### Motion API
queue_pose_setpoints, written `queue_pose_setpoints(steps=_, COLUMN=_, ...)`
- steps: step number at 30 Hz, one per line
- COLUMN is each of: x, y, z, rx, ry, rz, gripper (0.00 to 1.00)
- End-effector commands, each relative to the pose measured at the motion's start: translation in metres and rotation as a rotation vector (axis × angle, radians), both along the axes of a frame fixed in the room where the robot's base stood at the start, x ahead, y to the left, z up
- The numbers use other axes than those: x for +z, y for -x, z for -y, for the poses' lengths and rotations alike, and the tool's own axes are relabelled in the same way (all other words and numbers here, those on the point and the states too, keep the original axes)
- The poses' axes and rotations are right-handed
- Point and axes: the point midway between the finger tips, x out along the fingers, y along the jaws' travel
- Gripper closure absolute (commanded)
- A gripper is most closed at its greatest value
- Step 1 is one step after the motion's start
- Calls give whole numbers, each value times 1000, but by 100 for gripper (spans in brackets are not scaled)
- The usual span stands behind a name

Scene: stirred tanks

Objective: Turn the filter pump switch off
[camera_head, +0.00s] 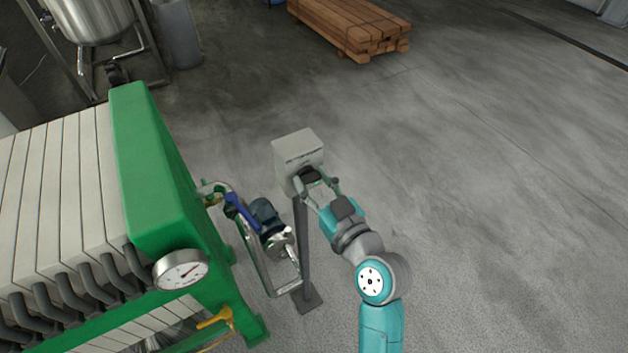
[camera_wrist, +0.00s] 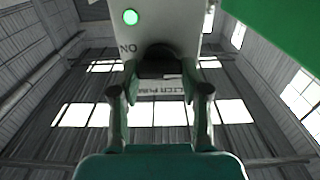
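The filter pump switch box (camera_head: 298,147) is a pale grey box on a dark post. Its black switch knob (camera_head: 309,174) is on the side facing my arm. In the wrist view the knob (camera_wrist: 160,62) shows below a lit green lamp (camera_wrist: 130,17) and lettering that appears upside down, including "ON". My gripper (camera_head: 318,182) is at the box with its fingers apart, one on each side of the knob. In the wrist view the fingertips (camera_wrist: 160,75) flank the knob closely; whether they touch it I cannot tell. The knob's exact angle is unclear.
A green filter press (camera_head: 150,170) with a round gauge (camera_head: 181,269) stands to the left. A blue pump (camera_head: 266,217) and its piping are beside the post (camera_head: 303,240). Stacked timber (camera_head: 350,27) lies at the back. The floor at right is clear.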

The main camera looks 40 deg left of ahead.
Motion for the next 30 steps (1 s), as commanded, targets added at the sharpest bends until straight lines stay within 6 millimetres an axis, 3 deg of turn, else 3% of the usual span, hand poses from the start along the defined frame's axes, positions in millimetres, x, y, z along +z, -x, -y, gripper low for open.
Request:
queue_pose_setpoints(steps=14, x=0, y=0, z=0, rx=0, ry=-46, rz=-110, gripper=89)
queue_pose_setpoints(steps=30, x=-1, y=-2, z=1, rx=0, ry=-231, rz=-558, gripper=89)
